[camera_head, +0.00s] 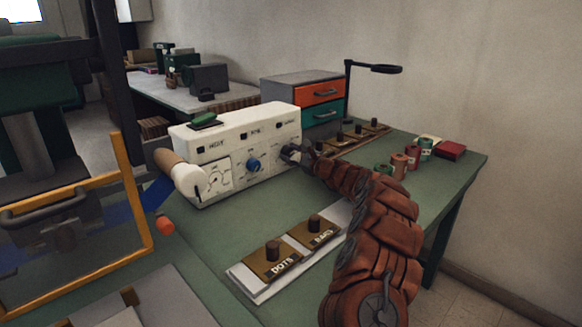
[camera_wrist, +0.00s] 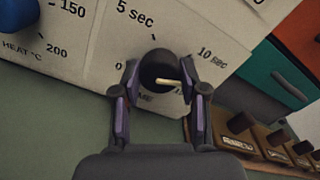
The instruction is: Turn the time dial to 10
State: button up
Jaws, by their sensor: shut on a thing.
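The time dial (camera_wrist: 158,68) is a dark round knob on the white machine's front panel, seen in the wrist view. My gripper (camera_wrist: 159,82) is shut on the dial, one finger on each side. In the head view, my gripper (camera_head: 297,154) is at the right end of the white machine (camera_head: 235,135) and hides the dial.
A blue heat knob (camera_head: 253,164) is left of the dial. Wooden stamp blocks (camera_head: 272,260) lie in front on the green table (camera_head: 210,235). Several spools (camera_head: 399,166) stand at the right, and a drawer unit (camera_head: 305,97) stands behind.

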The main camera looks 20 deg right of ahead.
jog(key=n+b, duration=0.5)
jog(key=b, duration=0.2)
jog(key=shift+f+n, duration=0.1)
jog(key=shift+n, duration=0.3)
jog(key=shift+a, duration=0.1)
jog(key=o, duration=1.1)
jog(key=shift+o, duration=0.2)
jog(key=shift+s+d+r, duration=0.2)
jog(key=shift+s+d, duration=0.2)
jog(key=shift+s, duration=0.35)
jog(key=shift+v, duration=5.25)
jog(key=shift+a+f, duration=0.1)
jog(key=shift+f, duration=0.1)
